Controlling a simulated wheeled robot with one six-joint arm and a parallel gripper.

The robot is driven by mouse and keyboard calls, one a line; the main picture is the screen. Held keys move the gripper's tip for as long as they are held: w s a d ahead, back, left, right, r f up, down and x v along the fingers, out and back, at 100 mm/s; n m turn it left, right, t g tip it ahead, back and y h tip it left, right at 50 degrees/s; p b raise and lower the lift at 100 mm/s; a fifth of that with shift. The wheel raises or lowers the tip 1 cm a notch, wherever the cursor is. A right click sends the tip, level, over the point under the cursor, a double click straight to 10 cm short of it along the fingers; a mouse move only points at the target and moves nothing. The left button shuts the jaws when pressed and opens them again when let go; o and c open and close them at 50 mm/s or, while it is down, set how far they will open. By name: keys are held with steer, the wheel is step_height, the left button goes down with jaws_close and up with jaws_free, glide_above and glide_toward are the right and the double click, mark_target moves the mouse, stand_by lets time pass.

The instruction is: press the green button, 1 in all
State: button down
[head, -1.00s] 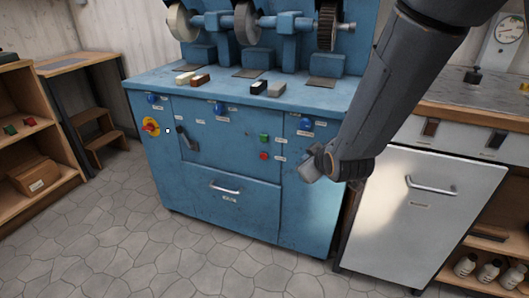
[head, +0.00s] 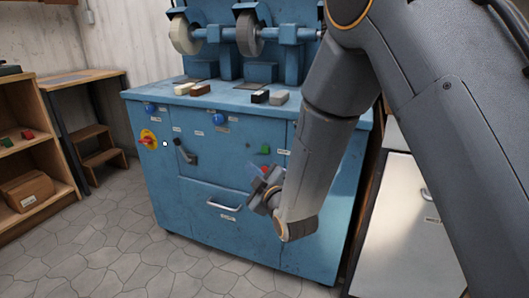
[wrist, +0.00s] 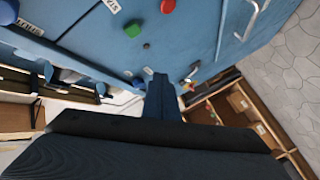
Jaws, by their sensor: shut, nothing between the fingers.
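The green button (head: 265,149) is on the front panel of the blue grinding machine (head: 180,215). A red button (head: 264,169) is just below it. My gripper (head: 258,192) is shut and empty. In the head view it is below the green button and overlaps the red button's lower area. In the wrist view, the green button (wrist: 132,29) and the red button (wrist: 167,6) show near the top edge, and my shut fingers (wrist: 160,80) point up from below, apart from both in the picture. I cannot tell the exact gap to the panel.
A red switch on yellow (head: 147,140), a dark lever (head: 185,153) and blue knobs (head: 219,118) are also on the machine's front. A drawer handle (head: 222,207) juts out lower down. A white cabinet (head: 405,230) stands at right. The floor at left is clear.

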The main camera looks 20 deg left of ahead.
steer(key=shift+w+d+b, duration=0.2)
steer(key=shift+w+b, duration=0.4)
steer(key=shift+w, duration=1.5)
steer(key=shift+w+d+b, duration=0.15)
steer(key=shift+w+b, duration=0.4)
steer(key=shift+w, duration=1.55)
steer(key=shift+w, duration=0.1)
steer(key=shift+w, duration=0.3)
steer(key=shift+w+d, duration=0.1)
steer(key=shift+w, duration=0.35)
steer(key=shift+s, duration=0.85)
steer(key=s, duration=0.1)
steer(key=s+p, duration=0.1)
steer(key=s, duration=0.1)
steer(key=s+p, duration=0.1)
steer(key=s, duration=0.1)
steer(key=shift+a, duration=0.3)
